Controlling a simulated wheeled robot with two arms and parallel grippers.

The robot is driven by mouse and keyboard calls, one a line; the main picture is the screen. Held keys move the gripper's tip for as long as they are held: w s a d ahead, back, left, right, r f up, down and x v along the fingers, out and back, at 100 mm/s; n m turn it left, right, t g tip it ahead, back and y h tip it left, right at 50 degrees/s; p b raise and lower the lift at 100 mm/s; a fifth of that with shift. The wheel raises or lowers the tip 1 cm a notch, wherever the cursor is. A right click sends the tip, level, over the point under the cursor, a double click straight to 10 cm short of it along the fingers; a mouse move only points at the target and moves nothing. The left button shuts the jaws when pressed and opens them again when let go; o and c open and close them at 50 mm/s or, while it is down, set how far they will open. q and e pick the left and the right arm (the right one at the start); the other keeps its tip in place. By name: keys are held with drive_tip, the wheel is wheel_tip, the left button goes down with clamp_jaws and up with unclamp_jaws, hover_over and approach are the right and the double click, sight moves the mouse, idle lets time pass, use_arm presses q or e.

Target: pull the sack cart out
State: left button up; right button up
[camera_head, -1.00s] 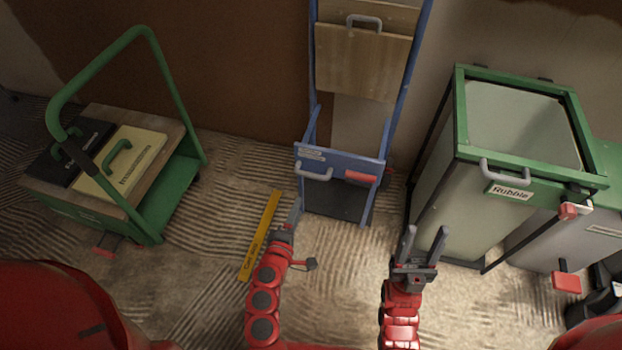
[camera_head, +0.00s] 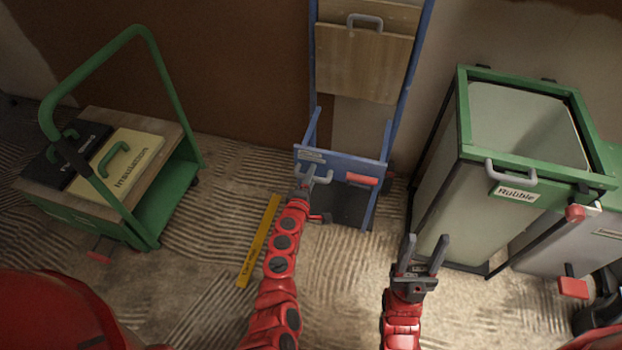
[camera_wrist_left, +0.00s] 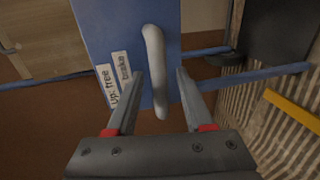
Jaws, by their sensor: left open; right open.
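The blue sack cart (camera_head: 394,105) stands upright against the back wall, with wooden boards (camera_head: 365,62) on it. A blue crosspiece (camera_head: 340,163) on its lower front carries a grey handle (camera_head: 325,178) at left and a red lever (camera_head: 361,179) at right. My left gripper (camera_head: 309,172) is open at the grey handle. In the left wrist view the handle (camera_wrist_left: 153,65) runs between the two open fingers, beside a label reading "up: free" and "brake". Whether a finger touches it I cannot tell. My right gripper (camera_head: 422,252) is open and empty, low and right of the cart.
A green trolley (camera_head: 170,200) with an insulation case (camera_head: 125,170) stands at left. A green-framed rubble bin (camera_head: 438,190) stands close to the cart's right. A yellow strip (camera_head: 258,243) lies on the ridged floor at left. Floor before the cart is clear except for my arms.

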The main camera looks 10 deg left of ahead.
use_arm(q)
clamp_jaws()
idle(1.4)
